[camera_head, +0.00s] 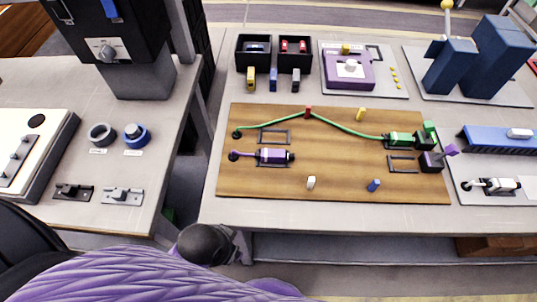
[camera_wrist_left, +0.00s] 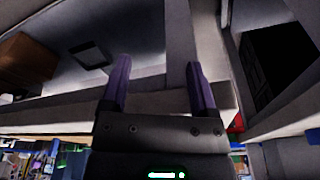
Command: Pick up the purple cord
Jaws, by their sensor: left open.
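On the wooden board (camera_head: 340,185) in the head view, a purple cylinder (camera_head: 273,156) lies over a dark frame at the left. A short purple stem joins it to a round purple end (camera_head: 234,156). I cannot tell how much of this is the purple cord. A dark purple block (camera_head: 430,162) with a lighter purple tip (camera_head: 451,150) sits at the board's right edge. My left gripper (camera_wrist_left: 158,64) shows in the wrist view, with two purple fingers apart and nothing between them. It is away from the board. My right gripper is not in view.
A green cord (camera_head: 340,124) runs over a red peg (camera_head: 308,112) to a green connector (camera_head: 398,139). White (camera_head: 311,183), blue (camera_head: 374,185) and yellow (camera_head: 361,114) pegs stand on the board. Black bins (camera_head: 254,63) stand behind. A gap separates the left bench (camera_head: 180,150).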

